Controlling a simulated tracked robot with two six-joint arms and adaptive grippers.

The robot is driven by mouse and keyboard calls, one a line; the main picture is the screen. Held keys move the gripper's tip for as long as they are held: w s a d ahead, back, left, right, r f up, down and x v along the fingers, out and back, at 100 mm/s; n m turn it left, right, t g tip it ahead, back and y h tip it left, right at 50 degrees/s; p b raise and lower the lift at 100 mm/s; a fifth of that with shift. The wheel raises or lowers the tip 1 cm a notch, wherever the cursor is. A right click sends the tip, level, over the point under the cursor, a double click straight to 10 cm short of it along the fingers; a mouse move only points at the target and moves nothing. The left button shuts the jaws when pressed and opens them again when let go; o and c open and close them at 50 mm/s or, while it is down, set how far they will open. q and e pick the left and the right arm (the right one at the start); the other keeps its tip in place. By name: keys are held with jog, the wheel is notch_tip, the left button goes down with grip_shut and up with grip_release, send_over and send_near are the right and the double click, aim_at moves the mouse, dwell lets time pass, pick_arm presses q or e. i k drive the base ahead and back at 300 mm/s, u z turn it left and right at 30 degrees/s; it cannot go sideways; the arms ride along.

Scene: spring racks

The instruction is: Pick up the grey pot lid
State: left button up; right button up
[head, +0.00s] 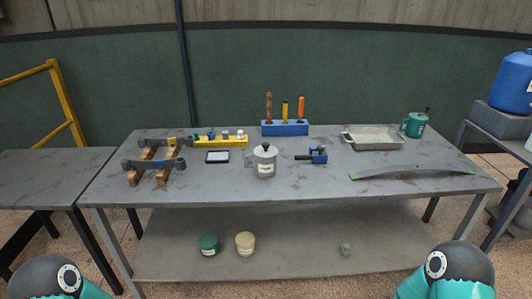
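A grey pot (265,166) stands upright near the middle of the grey table. Its grey lid (265,150), with a dark knob on top, sits on the pot's rim. A handle shows at the pot's left side. Only the upper parts of my two arms show, at the bottom left and bottom right corners. Neither gripper is in the picture, and nothing of mine is near the pot.
On the table (305,192), a dark tablet (217,157) lies left of the pot and a blue clamp (318,155) right. Behind stands a blue tool block (285,128). A metal tray (376,139) and curved leaf spring (412,172) are at right. The front middle is clear.

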aim_at(264, 151)
jog(key=u, duration=0.05)
jog(key=i, duration=0.25)
jog(key=u, duration=2.45)
jog(key=k, duration=0.35)
jog(key=z, duration=0.6)
jog(key=k, duration=0.9)
jog(key=z, duration=1.35)
jog(key=i, duration=1)
jog(key=z, duration=0.1)
